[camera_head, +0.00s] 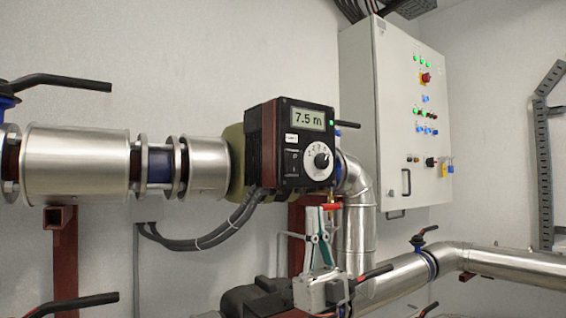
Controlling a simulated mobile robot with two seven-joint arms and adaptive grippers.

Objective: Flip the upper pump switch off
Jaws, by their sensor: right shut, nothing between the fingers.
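The upper pump (290,148) is a dark red and black box on the silver pipe run, with a lit display (308,119) reading "7.5 m". A small green light (332,123) glows at the right of its face. The pump switch (291,163) is a black rocker on the lower left of the face, beside a white round dial (321,160). Its exact position is too small to tell. My right gripper (320,211) points upward just below the pump, apart from the switch, shut and empty. My left gripper is not in view.
Insulated silver pipes (76,163) run left of the pump and bend down at its right. Black valve handles (62,81) jut out at upper left and lower left. Grey cables (205,238) hang below the pump. A grey control cabinet (395,130) is on the wall at right.

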